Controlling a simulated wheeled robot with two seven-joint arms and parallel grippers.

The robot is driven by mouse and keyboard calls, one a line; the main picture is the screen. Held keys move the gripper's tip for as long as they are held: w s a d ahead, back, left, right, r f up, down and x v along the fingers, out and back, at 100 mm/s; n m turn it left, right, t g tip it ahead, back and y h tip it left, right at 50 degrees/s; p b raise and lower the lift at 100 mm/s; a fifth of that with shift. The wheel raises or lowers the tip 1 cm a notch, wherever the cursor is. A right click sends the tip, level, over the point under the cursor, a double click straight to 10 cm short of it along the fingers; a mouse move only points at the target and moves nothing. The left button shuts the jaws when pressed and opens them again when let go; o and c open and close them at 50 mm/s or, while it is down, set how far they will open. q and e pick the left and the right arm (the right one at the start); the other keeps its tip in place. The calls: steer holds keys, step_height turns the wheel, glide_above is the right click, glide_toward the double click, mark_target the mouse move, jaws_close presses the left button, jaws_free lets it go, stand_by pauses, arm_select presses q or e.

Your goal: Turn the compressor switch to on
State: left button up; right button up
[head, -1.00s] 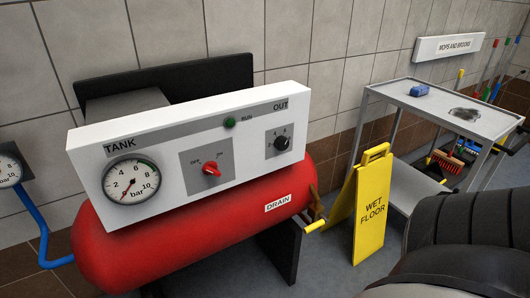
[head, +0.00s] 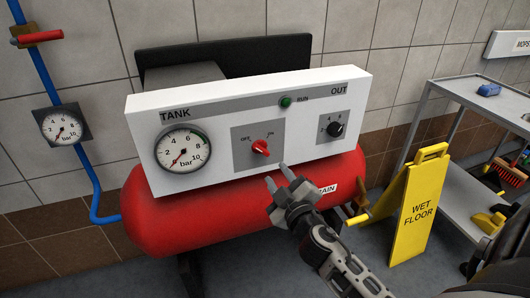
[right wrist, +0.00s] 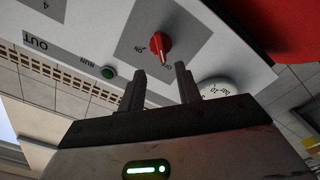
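The compressor switch is a red knob (head: 260,147) on a grey plate on the white control panel (head: 345,88), between OFF and ON labels. It also shows in the right wrist view (right wrist: 159,45), where it seems to point towards OFF. My right gripper (head: 277,175) is in front of the panel, just below and right of the knob in the head view. Its fingers are apart with nothing between them. In the right wrist view the fingertips (right wrist: 160,72) point towards the knob, apart from it. My left gripper is not in view.
The panel also has a tank gauge (head: 183,149), a green RUN lamp (head: 286,101) and a black OUT knob (head: 335,130). The red tank (head: 170,215) lies below. A yellow wet floor sign (head: 420,210) and a grey cart (head: 465,95) stand at right.

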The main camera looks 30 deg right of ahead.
mark_target(263, 152)
steer(key=x, duration=0.9)
steer(key=shift+w+p, duration=0.3)
steer(key=shift+p, duration=0.05)
jaws_close()
